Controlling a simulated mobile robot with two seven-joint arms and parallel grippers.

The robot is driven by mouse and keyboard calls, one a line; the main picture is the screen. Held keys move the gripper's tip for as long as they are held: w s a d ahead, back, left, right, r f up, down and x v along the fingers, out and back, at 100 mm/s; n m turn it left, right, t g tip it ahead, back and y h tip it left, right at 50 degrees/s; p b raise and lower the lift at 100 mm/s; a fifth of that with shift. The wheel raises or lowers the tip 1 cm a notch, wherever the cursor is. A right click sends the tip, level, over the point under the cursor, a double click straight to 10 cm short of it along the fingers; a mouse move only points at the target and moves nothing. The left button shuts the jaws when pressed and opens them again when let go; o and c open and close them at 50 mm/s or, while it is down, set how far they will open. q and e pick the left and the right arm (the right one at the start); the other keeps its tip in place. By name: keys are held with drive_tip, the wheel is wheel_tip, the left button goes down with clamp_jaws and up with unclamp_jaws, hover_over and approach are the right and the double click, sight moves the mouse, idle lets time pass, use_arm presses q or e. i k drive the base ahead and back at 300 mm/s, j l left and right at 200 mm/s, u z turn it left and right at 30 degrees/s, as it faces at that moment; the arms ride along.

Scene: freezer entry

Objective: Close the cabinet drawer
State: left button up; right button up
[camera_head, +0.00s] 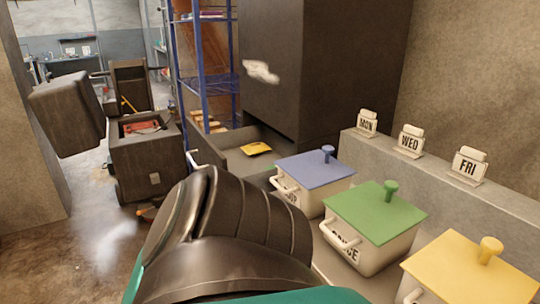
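A tall dark brown cabinet (318,68) stands at the back centre. A dark open compartment, which looks like its pulled-out drawer (222,148), projects from its base toward the left. A yellow item (256,149) lies inside it. A pale handle (194,158) shows at the drawer's left end. A large dark ribbed shape with teal at its base, probably my own arm or body, fills the lower middle and hides what is behind it, including the area just below the drawer. No fingertips of either gripper can be made out.
White bins with blue (314,168), green (373,212) and yellow (474,268) lids line the right, beside a ledge with day signs (410,141). A dark cart (146,158) and blue shelving (205,60) stand left. Open floor (95,230) lies at lower left.

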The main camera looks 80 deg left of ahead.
sight(223, 150)
drive_tip(key=u, duration=2.95)
